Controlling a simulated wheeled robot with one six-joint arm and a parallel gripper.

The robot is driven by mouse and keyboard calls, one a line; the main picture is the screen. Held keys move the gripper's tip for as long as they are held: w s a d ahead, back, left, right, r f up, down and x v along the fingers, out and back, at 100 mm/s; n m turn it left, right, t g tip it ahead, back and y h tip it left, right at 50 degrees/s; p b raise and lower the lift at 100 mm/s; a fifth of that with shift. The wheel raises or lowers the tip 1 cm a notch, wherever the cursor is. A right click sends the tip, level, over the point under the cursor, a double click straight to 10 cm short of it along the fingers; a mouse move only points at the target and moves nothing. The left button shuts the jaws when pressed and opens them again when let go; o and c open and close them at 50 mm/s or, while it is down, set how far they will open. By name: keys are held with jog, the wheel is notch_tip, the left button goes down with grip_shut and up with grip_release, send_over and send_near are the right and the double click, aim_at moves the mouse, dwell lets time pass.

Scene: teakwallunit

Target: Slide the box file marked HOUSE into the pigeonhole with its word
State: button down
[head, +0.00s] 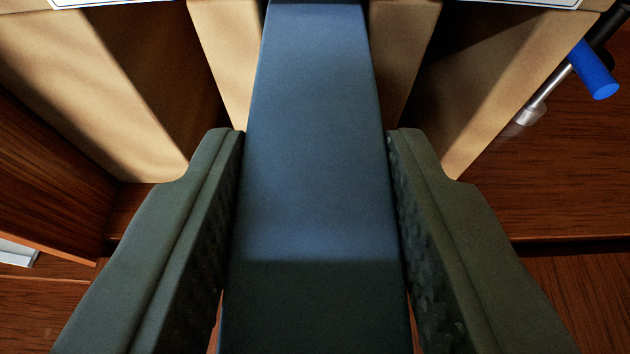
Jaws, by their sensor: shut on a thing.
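A blue-grey box file (312,150) stands upright between the two fingers of my gripper (315,215), which is shut on it. Both textured finger pads press its sides. The file's far end reaches up the picture between light wooden upright dividers, a left one (228,60) and a right one (402,45), so it is at or inside the middle opening. How deep it sits I cannot tell. No word on the file shows. White label plates at the top edge, left (100,3) and right (530,3), are cut off and unreadable.
Dark openings flank the file, bounded by outer light wooden panels, left (90,90) and right (500,90). A tool-like thing with a blue grip (594,70) and metal shaft is at right. A dark wooden surface (575,200) lies below, with a brown upright panel (50,190) at left.

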jog(key=s, duration=0.6)
dwell(1.3)
dwell(0.4)
